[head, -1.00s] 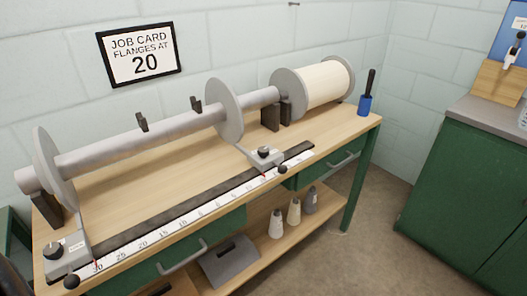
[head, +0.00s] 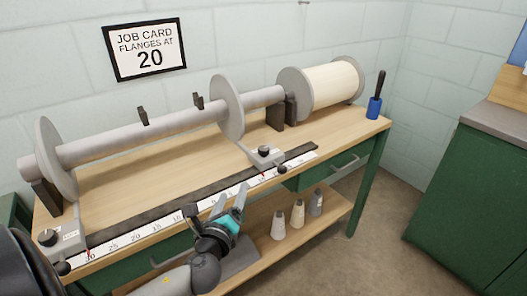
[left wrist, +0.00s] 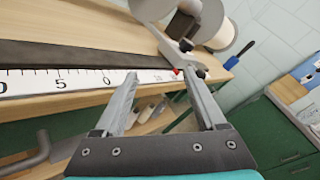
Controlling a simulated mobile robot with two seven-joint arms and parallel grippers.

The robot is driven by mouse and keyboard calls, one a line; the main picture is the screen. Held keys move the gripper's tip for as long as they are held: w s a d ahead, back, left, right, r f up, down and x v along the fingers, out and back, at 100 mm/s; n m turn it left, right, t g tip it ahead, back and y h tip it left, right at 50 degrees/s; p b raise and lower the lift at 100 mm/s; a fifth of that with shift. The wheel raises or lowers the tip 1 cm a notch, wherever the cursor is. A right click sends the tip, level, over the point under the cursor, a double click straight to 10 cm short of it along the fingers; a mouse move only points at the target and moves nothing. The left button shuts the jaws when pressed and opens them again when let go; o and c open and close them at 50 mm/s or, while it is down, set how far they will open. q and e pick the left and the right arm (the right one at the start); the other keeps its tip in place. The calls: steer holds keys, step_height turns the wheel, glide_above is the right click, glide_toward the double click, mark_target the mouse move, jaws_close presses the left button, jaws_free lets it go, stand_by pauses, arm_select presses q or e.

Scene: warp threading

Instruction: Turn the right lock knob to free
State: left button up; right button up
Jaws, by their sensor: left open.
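The right carriage (head: 266,158) sits on the ruled rail below the right flange (head: 228,107). A black knob (head: 264,151) stands on its top, and a second round black knob (head: 281,170) sticks out at its front. In the left wrist view the top knob (left wrist: 187,45) and front knob (left wrist: 202,72) lie beyond my fingertips. The top knob's setting is too small to read. My left gripper (head: 229,200) is open and empty, in front of the table's edge, apart from the carriage and left of it. My right gripper is not in view.
The scale (head: 215,205) and dark rail run along the table's front. The left carriage (head: 60,238) and left flange (head: 55,158) stand at the far left. A blue pot (head: 374,108) with a dark handle is at the right end. Several cones stand on the lower shelf.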

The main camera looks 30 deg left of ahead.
mark_target(262, 154)
arm_select(q)
steer(key=w+m+h+b, duration=0.1)
steer(key=w+m, duration=0.2)
steer(key=w, duration=0.2)
steer(key=w+a+r+m+t+h, duration=0.1)
steer(key=w+m, duration=0.2)
steer(key=w, duration=0.3)
steer(key=w+a+m+t+h+b, duration=0.1)
steer(key=w+m, duration=0.3)
steer(key=w, duration=0.2)
steer(key=shift+a+r+b, duration=0.15)
steer(key=shift+a+b, duration=0.05)
steer(key=shift+b, duration=0.1)
steer(key=shift+w+a, duration=0.15)
steer(key=shift+w, duration=0.55)
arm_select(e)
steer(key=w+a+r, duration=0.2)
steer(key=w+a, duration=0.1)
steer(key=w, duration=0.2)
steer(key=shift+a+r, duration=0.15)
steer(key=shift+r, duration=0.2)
arm_select(q)
steer(key=shift+c, duration=0.2)
jaws_close()
